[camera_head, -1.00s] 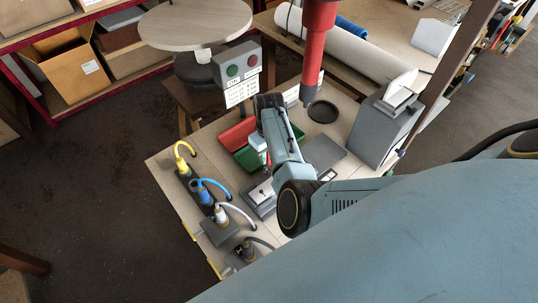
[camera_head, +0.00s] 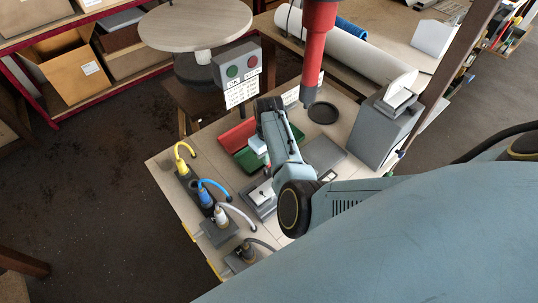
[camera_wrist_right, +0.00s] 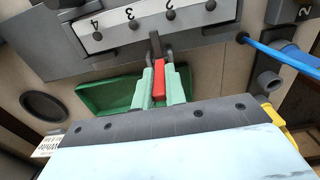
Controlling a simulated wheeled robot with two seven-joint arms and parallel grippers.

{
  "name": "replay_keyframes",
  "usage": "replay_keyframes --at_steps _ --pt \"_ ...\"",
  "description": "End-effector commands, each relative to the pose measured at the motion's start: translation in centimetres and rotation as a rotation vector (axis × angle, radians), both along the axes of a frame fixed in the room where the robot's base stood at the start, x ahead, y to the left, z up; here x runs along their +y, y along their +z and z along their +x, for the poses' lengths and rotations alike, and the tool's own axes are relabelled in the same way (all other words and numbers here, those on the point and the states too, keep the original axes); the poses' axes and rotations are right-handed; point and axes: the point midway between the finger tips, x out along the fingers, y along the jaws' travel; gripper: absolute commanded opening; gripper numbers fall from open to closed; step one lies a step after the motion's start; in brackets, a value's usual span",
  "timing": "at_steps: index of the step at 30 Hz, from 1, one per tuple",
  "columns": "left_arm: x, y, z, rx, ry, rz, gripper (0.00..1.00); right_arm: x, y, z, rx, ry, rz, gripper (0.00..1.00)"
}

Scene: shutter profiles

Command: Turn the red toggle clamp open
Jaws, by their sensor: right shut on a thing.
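The red toggle clamp's handle (camera_wrist_right: 158,82) shows in the right wrist view between the two green fingers of my right gripper (camera_wrist_right: 158,88), which is shut on it. The clamp's dark metal foot (camera_wrist_right: 156,46) meets the edge of a grey fixture (camera_wrist_right: 70,50) with a white numbered strip (camera_wrist_right: 182,20). In the head view my right gripper (camera_head: 267,168) is over the grey fixture (camera_head: 262,203), and only a small spot of red shows at its tip. My arm hides part of the fixture. My left gripper is not in view.
Red and green trays (camera_head: 238,136) lie behind the fixture. Several cable plugs (camera_head: 206,197) with yellow, blue, white and grey cables stand on its left. A button box (camera_head: 238,68) is at the back, a red column (camera_head: 316,60) hangs nearby and a grey box (camera_head: 378,132) stands right.

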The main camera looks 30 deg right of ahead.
Motion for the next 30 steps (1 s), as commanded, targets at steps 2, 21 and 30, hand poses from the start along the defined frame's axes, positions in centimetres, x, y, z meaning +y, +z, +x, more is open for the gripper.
replay_keyframes --at_steps 2,21,30 --pt "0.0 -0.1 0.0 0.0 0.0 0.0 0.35 0.1 0.0 0.1 0.007 0.001 0.0 0.0" --pt "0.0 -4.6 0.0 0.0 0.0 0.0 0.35 0.4 -0.8 1.9 0.274 0.005 -0.033 0.0" --pt "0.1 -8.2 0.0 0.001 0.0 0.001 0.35 0.6 -1.1 2.5 0.381 0.004 -0.047 0.0"
